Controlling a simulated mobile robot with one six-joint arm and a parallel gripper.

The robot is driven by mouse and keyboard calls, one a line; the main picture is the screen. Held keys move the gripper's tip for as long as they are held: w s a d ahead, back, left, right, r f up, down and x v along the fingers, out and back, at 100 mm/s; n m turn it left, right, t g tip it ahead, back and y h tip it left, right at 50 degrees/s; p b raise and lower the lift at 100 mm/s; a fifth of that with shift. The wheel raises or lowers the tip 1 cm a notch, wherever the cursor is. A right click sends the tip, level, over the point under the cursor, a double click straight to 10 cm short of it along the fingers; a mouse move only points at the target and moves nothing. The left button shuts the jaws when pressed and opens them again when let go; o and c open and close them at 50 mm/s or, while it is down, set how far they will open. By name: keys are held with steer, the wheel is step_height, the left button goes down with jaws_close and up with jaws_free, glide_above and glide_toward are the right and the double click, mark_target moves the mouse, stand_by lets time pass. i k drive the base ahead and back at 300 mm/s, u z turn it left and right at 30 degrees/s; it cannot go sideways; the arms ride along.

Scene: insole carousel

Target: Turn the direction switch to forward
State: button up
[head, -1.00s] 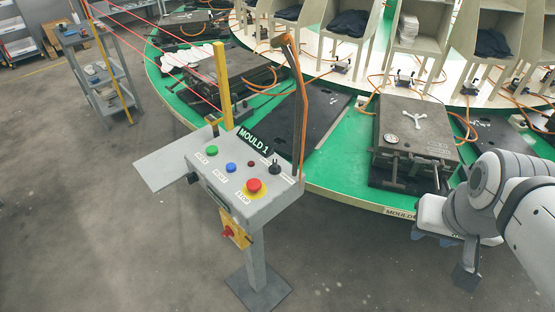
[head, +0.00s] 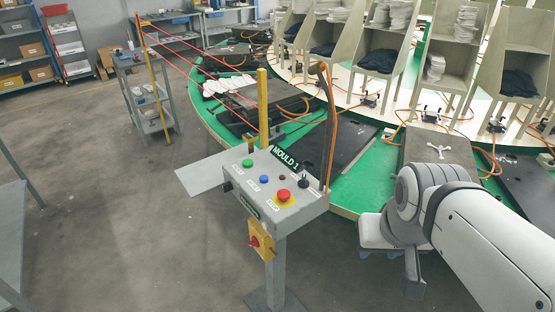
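The grey control box (head: 290,213) stands on a post in the middle of the head view, with a "MOULD 1" sign at its back edge. A small black knob with a pale label, which looks like the direction switch (head: 303,184), is at the right end of its top face. Its setting is too small to read. My gripper (head: 413,278) is at the lower right, apart from the box and to its right. It shows only partly beside my white arm, and its fingers are not clear enough to judge.
The box top also carries a green button (head: 247,163), a blue button (head: 264,179) and a red stop button (head: 284,196). A yellow-red switch (head: 260,241) is below. A yellow post (head: 262,105) and the green carousel (head: 347,205) stand behind. Floor at left front is clear.

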mark_target(303, 183)
steer(key=u, duration=0.65)
steer(key=i, duration=1)
steer(key=u, duration=0.05)
